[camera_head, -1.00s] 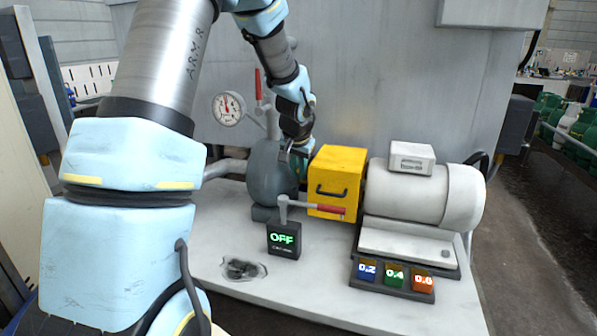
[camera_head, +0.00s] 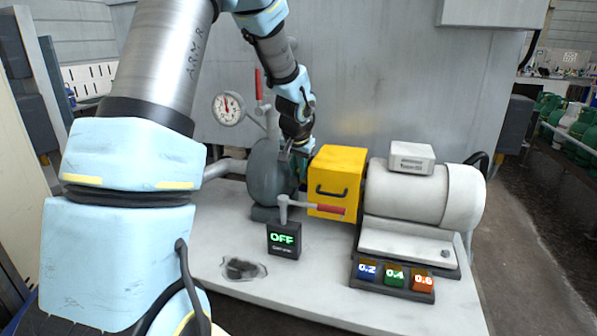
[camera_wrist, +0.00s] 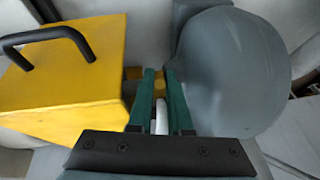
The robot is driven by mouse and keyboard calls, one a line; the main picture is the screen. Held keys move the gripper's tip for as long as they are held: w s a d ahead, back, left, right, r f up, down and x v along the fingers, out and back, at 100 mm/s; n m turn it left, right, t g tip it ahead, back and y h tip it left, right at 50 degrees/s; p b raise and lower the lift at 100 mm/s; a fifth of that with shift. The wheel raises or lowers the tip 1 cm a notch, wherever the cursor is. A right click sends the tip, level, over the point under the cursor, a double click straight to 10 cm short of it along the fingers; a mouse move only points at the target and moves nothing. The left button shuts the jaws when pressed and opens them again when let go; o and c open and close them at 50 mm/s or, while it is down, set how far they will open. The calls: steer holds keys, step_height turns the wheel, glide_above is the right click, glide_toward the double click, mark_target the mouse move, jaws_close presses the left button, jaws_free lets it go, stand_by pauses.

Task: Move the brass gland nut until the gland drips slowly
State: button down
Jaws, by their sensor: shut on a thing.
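My gripper (camera_wrist: 160,73) shows in the wrist view as two green fingers shut on a small brass-yellow piece, the gland nut (camera_wrist: 159,83). A pale shaft-like strip (camera_wrist: 160,118) shows between the fingers. In the head view my gripper (camera_head: 293,155) reaches down between the grey pump casing (camera_head: 268,175) and the yellow box (camera_head: 340,164). The nut is hidden there. The casing also shows in the wrist view (camera_wrist: 240,75), right of the fingers, with the yellow box (camera_wrist: 75,75) left. Any drip at the gland is hidden.
A black box with a green OFF display (camera_head: 284,240) stands in front, below a red-handled lever (camera_head: 328,209). A dark drain patch (camera_head: 242,269) lies to its left. A gauge (camera_head: 228,108), a white motor (camera_head: 405,190) and 0.2, 0.4, 0.6 blocks (camera_head: 394,275) stand around.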

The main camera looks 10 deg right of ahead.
stand_by(0.3)
steer(key=f+b, duration=0.1)
steer(key=b, duration=0.2)
steer(key=shift+s+t, duration=0.1)
steer(key=shift+t, duration=0.2)
steer(key=t+b, duration=0.1)
steer(key=b, duration=0.3)
steer(key=f+h+b, duration=0.1)
steer(key=b, duration=0.3)
steer(key=shift+s+a+t, duration=0.2)
steer(key=shift+s+t, duration=0.1)
steer(key=shift+t, duration=0.1)
steer(key=shift+r+b, duration=0.2)
steer(key=shift+b, duration=0.1)
steer(key=c, duration=1.1)
jaws_free()
steer(key=v, duration=1.1)
steer(key=shift+a+f+p, duration=0.1)
steer(key=shift+f+p, duration=0.05)
steer(key=shift+p, duration=0.25)
